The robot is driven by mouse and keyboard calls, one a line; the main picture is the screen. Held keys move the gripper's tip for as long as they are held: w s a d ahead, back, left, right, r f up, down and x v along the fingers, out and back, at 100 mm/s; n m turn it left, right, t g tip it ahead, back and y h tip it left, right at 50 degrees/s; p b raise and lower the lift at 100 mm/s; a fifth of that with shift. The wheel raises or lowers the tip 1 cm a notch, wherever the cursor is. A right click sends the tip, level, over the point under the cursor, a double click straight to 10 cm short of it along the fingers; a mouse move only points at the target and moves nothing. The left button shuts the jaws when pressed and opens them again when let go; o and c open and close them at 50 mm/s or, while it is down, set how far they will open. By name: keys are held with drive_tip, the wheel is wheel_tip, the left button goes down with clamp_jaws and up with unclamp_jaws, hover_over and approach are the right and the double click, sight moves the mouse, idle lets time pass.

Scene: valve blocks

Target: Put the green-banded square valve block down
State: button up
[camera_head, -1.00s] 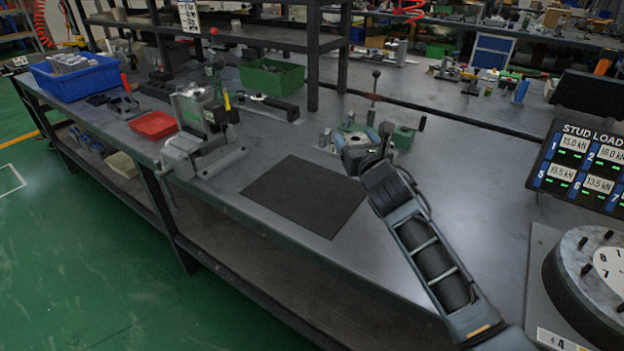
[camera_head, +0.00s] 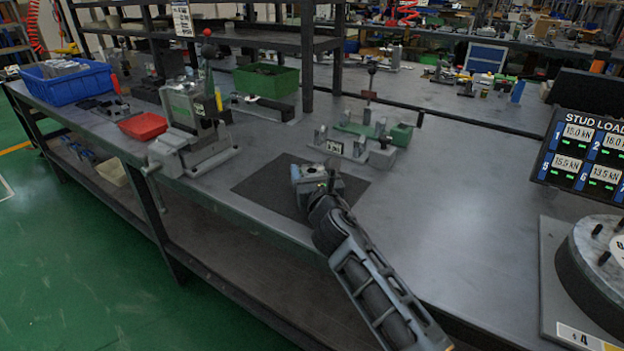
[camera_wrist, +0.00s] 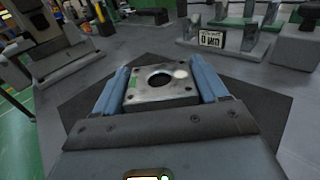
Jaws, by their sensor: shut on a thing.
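The square valve block is a grey metal block with a round hole in its top. In the wrist view the block (camera_wrist: 160,83) sits between the two blue fingers of my gripper (camera_wrist: 166,84), which is shut on it. A green patch shows at its left edge. In the head view the block (camera_head: 318,177) is at the end of my arm, over the dark mat (camera_head: 262,189). My gripper's fingers are hard to make out there. I cannot tell whether the block touches the mat.
Behind the mat stands a fixture (camera_head: 345,148) with grey blocks and a small label. A grey and green vise-like device (camera_head: 190,125) and a red tray (camera_head: 142,126) are to the left. A round dial stand (camera_head: 595,262) is at the right. The bench between is clear.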

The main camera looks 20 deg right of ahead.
drive_tip(key=shift+f, duration=0.15)
drive_tip(key=o, duration=1.4)
drive_tip(key=shift+f, duration=0.1)
